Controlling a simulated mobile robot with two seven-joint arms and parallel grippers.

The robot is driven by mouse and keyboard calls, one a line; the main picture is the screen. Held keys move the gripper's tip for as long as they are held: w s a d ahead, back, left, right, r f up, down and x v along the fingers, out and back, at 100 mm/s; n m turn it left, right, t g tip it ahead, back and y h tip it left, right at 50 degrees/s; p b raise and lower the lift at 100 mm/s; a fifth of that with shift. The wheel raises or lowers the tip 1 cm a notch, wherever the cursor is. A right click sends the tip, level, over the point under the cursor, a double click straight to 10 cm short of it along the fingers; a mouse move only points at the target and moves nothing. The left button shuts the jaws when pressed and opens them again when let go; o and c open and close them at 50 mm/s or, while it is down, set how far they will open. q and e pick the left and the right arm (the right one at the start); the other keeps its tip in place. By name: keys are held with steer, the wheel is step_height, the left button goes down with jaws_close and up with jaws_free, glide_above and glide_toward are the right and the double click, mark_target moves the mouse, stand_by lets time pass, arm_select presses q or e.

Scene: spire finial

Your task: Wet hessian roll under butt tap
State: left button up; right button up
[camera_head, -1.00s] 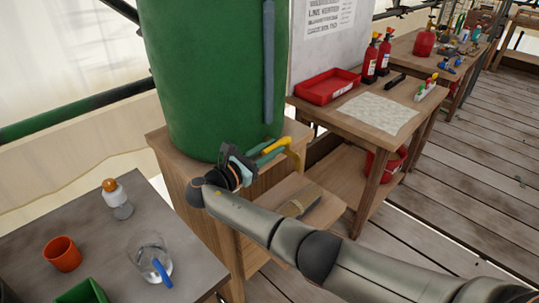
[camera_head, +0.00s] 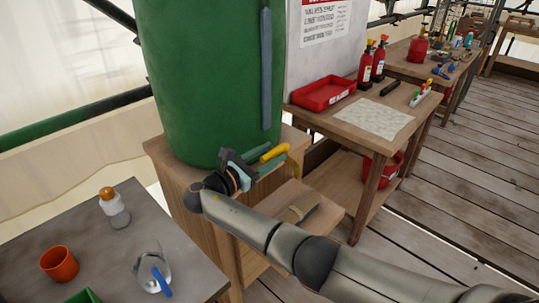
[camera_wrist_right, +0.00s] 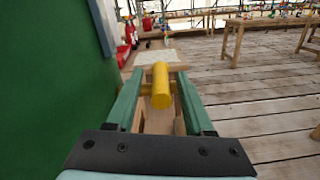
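The large green butt (camera_head: 205,80) stands on a wooden stand (camera_head: 165,160). A yellow tap (camera_head: 273,153) sticks out low on its right side; it also shows in the right wrist view (camera_wrist_right: 161,86). My right gripper (camera_head: 262,163) is at the tap, and its green fingers (camera_wrist_right: 157,90) lie on either side of the yellow part, with a gap visible. A tan bundle (camera_head: 302,206), seemingly the hessian roll, lies on the low wooden shelf (camera_head: 325,209) below the tap. No water is visible. My left gripper is out of view.
A wooden bench (camera_head: 375,150) on the right holds a red tray (camera_head: 323,92) and extinguishers. Plank floor is open at right.

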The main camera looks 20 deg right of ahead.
steer(key=shift+a, duration=0.1)
steer(key=b+v, duration=0.1)
steer(key=v, duration=1.1)
steer(key=shift+a, duration=0.2)
steer(key=shift+s, duration=0.1)
